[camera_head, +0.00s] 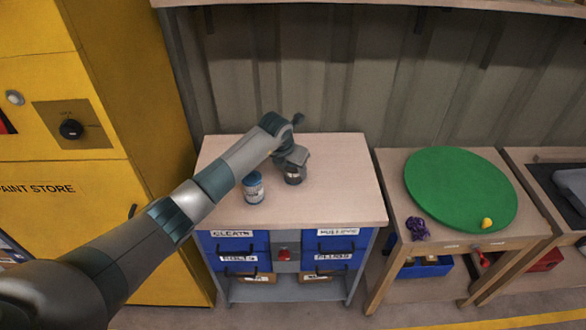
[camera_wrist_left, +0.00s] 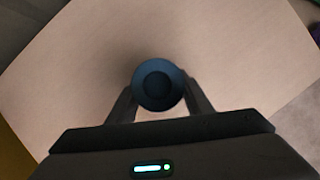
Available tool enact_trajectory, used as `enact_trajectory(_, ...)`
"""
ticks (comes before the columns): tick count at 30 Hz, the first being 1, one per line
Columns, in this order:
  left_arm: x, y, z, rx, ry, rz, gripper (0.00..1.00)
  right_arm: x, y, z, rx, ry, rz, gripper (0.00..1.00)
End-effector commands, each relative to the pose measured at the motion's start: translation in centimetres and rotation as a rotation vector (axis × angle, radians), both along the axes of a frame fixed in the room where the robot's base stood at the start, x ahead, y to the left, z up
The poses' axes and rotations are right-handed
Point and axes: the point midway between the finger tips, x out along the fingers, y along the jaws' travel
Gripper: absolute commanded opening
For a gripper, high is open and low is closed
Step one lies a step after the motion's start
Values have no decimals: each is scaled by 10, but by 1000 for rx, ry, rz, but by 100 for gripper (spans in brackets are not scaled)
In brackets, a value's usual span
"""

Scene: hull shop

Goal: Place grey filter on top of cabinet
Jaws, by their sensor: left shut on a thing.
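The cabinet (camera_head: 325,205) has a pale wooden top and blue labelled drawers; it stands in the middle of the head view. My left gripper (camera_head: 294,168) is over the middle of its top, shut on the grey filter (camera_head: 295,178), a short dark cylinder. The gripper hides the filter's upper part in the head view. In the left wrist view the filter (camera_wrist_left: 158,84) shows end-on as a dark round thing between the fingers, over the pale top. Whether its base touches the top I cannot tell. My right gripper is not in view.
A yellow paint store (camera_head: 90,130) rises at the left. At the right, a table holds a green disc (camera_head: 455,185), a purple bundle (camera_head: 418,229) and a yellow ball (camera_head: 487,223). The cabinet top's right side is clear.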

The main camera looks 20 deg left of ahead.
Motion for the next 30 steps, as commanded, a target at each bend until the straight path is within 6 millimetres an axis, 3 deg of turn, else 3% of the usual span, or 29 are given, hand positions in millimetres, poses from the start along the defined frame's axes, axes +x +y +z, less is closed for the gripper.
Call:
enact_trajectory(1,0,0,-1,0,0,0,48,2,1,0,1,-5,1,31)
enact_trajectory(3,0,0,0,0,0,0,65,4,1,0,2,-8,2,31)
enact_trajectory(17,0,0,3,0,0,0,65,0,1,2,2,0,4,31)
enact_trajectory(26,-11,4,29,1,-3,-1,65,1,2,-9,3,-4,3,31)
enact_trajectory(30,-20,6,52,2,-5,-2,65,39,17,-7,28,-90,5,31)
